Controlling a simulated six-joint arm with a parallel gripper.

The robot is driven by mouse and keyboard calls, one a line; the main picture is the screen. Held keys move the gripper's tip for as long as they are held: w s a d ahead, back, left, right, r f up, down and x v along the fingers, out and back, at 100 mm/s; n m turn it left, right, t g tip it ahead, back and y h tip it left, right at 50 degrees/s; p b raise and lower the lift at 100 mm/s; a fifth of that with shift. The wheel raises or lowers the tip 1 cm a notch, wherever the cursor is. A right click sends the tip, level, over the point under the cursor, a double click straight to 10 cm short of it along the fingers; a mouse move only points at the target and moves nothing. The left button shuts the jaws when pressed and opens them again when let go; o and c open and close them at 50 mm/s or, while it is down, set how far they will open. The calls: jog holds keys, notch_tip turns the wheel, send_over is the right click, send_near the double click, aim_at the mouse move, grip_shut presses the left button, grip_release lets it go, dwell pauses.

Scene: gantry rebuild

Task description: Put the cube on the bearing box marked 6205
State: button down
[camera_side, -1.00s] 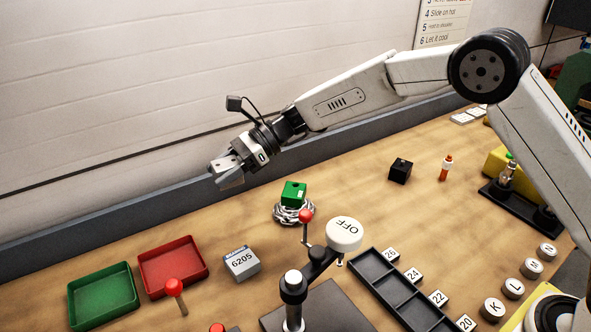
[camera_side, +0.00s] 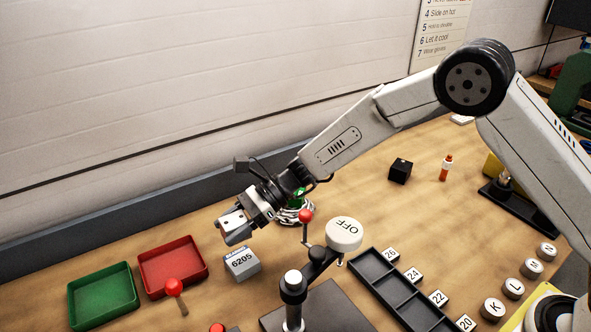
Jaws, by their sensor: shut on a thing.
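The bearing box marked 6205 (camera_side: 242,263) is a small grey box with a blue strip, sitting on the bench. My gripper (camera_side: 236,226) is just above and slightly left of it in the picture, pointing down and left. It is shut on a grey block, which looks like the cube (camera_side: 238,236); the fingers cover much of it. The block appears apart from the box, though the height between them is hard to judge.
A red tray (camera_side: 202,265) and green tray (camera_side: 76,299) lie left of the box. A green block (camera_side: 298,198) on a chain coil (camera_side: 285,214) is partly behind my wrist. A black cube (camera_side: 400,171) lies farther back.

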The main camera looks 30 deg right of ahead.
aim_at(237, 261)
jog(key=shift+f, duration=1.6)
jog(key=shift+f, duration=1.9)
jog(key=shift+c, duration=0.4)
grip_release()
jog(key=shift+f, duration=0.15)
